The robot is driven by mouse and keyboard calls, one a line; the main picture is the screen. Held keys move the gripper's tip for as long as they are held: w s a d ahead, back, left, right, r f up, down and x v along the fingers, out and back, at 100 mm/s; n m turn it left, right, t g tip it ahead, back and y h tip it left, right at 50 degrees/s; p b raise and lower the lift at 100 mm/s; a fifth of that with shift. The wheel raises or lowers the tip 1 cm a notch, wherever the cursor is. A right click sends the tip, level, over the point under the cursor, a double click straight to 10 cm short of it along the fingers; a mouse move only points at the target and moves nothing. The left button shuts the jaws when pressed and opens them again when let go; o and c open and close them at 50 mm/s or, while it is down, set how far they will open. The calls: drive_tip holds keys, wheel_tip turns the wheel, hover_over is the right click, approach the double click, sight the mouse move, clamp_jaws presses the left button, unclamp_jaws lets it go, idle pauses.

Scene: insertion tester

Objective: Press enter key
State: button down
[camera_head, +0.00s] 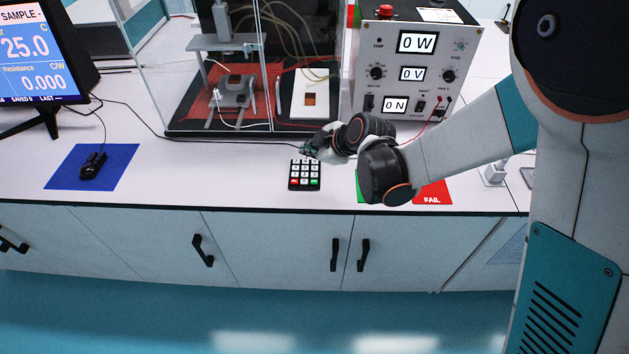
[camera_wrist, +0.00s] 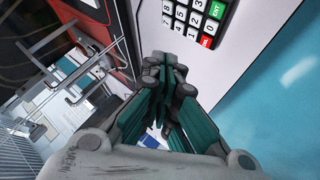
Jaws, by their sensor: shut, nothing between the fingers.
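The black keypad (camera_head: 305,174) with white keys lies on the white bench near its front edge. In the head view its front row has a red key at the left and a green key (camera_head: 314,182) at the right. My gripper (camera_head: 307,150) is shut and empty, just beyond the keypad's back edge in the head view. In the wrist view its fingers (camera_wrist: 165,62) point below the keypad, apart from the green key.
A clear-walled test rig (camera_head: 237,96) stands behind the keypad, with a control box (camera_head: 408,70) to its right. A red FAIL card (camera_head: 432,192) and a partly hidden green card lie right.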

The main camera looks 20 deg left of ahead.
sight(312, 183)
drive_tip(key=shift+f, duration=0.1)
wheel_tip(312, 183, down, 9)
drive_tip(key=b, duration=0.6)
drive_tip(key=shift+r, duration=0.2)
drive_tip(key=shift+f+b, duration=0.1)
drive_tip(key=shift+b, duration=0.2)
idle(1.1)
drive_tip(key=shift+f+b, duration=0.25)
drive_tip(key=shift+b, duration=0.05)
drive_tip(key=shift+f+b, duration=0.35)
drive_tip(key=shift+f, duration=0.05)
idle(0.5)
drive_tip(key=shift+r, duration=0.2)
drive_tip(key=shift+r+p, duration=0.45)
drive_tip(key=shift+r, duration=0.2)
drive_tip(key=shift+r, duration=0.1)
